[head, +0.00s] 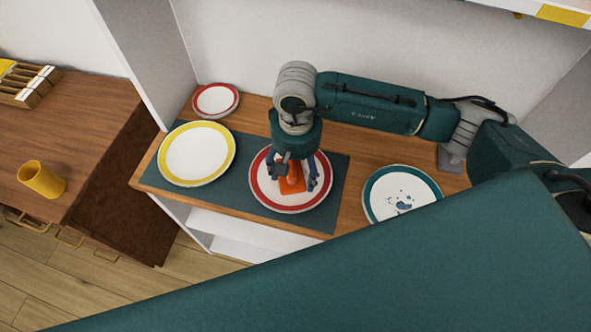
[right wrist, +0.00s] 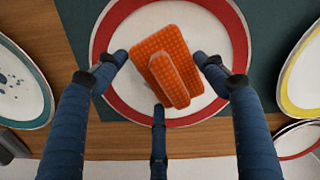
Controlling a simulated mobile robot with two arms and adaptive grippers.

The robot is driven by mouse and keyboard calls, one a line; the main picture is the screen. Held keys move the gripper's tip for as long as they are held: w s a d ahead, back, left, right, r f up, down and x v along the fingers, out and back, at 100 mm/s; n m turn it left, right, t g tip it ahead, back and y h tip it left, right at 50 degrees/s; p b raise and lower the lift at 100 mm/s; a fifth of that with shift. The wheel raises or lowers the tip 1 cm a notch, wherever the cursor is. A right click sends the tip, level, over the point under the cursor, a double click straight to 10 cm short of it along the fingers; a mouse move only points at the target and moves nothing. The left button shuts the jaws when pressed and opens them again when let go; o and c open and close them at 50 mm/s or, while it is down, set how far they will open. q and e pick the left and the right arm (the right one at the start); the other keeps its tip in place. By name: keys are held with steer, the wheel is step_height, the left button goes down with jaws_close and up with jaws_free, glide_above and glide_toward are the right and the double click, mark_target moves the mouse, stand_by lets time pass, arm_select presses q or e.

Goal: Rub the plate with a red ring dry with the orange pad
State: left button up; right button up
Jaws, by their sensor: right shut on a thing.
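The large plate with a red ring (head: 259,190) lies on a dark mat and also fills the middle of the right wrist view (right wrist: 115,45). The orange pad (head: 291,186) is on its white centre; it has a ridged, raised grip (right wrist: 168,80). My left gripper is not in view.
A yellow-ringed plate (head: 197,153) lies left on the mat (head: 246,158). A teal-ringed plate (head: 402,194) with blue drops is right. A small red-ringed plate (head: 215,99) is behind. A yellow cup (head: 43,179) stands on the left cabinet. White walls enclose the shelf's back.

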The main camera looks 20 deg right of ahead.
steer(key=shift+w+d+f+b, duration=0.15)
steer(key=shift+w+d+b, duration=0.4)
steer(key=shift+w, duration=0.2)
steer(key=shift+r, duration=0.2)
steer(key=shift+r+p, duration=1.4)
steer(key=shift+r, duration=1.45)
steer(key=shift+r, duration=0.1)
step_height(320, 180, up, 3)
steer(key=shift+f, duration=0.1)
steer(key=shift+f, duration=0.15)
